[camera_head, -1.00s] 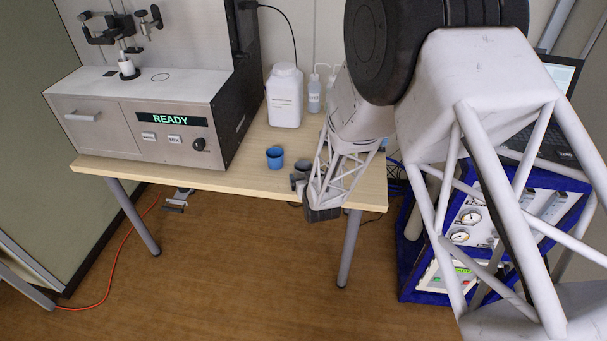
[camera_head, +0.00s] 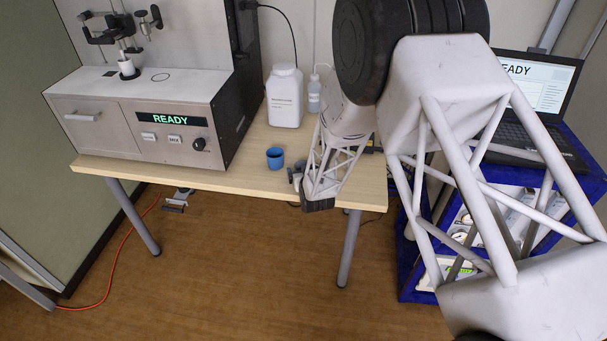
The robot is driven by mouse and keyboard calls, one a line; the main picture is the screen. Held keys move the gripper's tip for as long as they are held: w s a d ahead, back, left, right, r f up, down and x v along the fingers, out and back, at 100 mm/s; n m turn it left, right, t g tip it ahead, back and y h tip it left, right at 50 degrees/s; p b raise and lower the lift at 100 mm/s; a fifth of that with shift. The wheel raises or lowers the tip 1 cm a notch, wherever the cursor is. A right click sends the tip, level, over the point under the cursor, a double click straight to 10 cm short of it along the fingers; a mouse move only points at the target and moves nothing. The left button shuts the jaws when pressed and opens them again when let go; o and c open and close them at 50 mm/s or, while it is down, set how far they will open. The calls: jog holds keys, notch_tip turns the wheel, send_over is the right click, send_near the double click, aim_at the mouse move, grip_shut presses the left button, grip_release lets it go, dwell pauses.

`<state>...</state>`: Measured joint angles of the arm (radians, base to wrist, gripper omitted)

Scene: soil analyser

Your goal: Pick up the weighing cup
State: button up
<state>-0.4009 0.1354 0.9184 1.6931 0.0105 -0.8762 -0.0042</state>
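A small blue cup (camera_head: 275,158), the likely weighing cup, stands upright on the wooden table near its front edge. My gripper (camera_head: 297,178) is just right of the cup in the picture, by the table's front edge. A gap shows between them. The arm's lattice link hides much of the gripper, so I cannot tell how far apart its fingers are.
The analyser (camera_head: 150,120), its display reading READY, fills the table's left side. A white jar (camera_head: 285,97) and a clear squeeze bottle (camera_head: 314,95) stand behind the cup. A laptop (camera_head: 535,110) sits on a blue-framed cart at right. Table left of the cup is clear.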

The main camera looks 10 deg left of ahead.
jog(key=shift+c, duration=0.3)
jog(key=c, duration=0.9)
jog(key=shift+r, duration=0.1)
jog(key=shift+r, duration=0.65)
jog(key=shift+s+d+r, duration=0.1)
jog(key=shift+s+r, duration=0.15)
jog(key=shift+r, duration=0.3)
jog(key=shift+s+d+r, duration=0.1)
jog(key=shift+s+r, duration=0.1)
jog(key=shift+r, duration=0.35)
jog(key=f+v, duration=0.1)
jog(key=v, duration=0.4)
jog(key=f+v, duration=0.1)
jog(key=v, duration=0.4)
jog(key=s+f+v, duration=0.1)
jog(key=v, duration=0.3)
jog(key=shift+s+d+r, duration=0.1)
jog(key=shift+s+d, duration=0.1)
jog(key=shift+s, duration=0.15)
